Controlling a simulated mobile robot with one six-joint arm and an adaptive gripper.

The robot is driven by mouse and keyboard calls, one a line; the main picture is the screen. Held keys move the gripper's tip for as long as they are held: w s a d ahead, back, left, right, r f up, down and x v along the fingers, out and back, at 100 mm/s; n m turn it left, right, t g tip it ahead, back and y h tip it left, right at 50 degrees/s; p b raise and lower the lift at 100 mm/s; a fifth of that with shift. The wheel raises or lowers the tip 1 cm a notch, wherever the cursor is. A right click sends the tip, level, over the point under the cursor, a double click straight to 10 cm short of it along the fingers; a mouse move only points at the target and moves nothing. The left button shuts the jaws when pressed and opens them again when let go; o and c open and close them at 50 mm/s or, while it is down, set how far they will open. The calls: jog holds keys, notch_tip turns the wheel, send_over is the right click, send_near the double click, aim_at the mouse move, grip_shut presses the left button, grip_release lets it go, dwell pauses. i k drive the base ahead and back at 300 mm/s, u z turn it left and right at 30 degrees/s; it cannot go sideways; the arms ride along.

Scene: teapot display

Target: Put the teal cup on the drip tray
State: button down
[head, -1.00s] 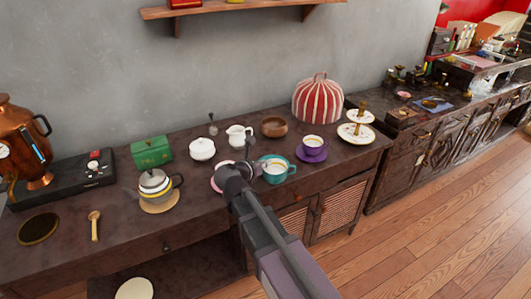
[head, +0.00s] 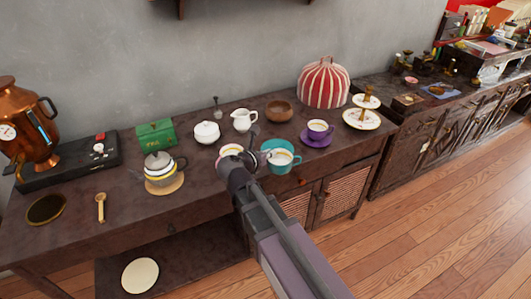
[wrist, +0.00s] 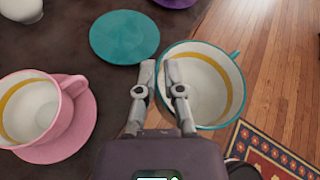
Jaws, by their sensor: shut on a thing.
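The teal cup (head: 281,158) is white inside with a yellow band. My gripper (head: 258,150) is shut on its wall, as the wrist view shows, with the fingers (wrist: 164,68) at the left side of the cup (wrist: 210,88) and the handle pointing away to the upper right. The cup is upright and apart from its teal saucer (wrist: 124,38), which lies bare; the saucer shows partly behind the cup in the head view (head: 276,144). The drip tray (head: 46,208), a round dark disc with a brass rim, lies bare at the counter's far left.
A pink cup (wrist: 32,108) on a pink saucer stands just left of my gripper. A teapot (head: 159,168), a gold spoon (head: 100,207) and a copper urn (head: 28,120) are toward the drip tray. A purple cup (head: 318,128) stands to the right.

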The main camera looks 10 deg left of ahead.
aim_at(49, 206)
jog(key=k, duration=1.35)
jog(key=u, duration=0.2)
jog(key=i, duration=0.9)
jog(key=u, duration=1)
jog(key=i, duration=1)
jog(key=u, duration=0.6)
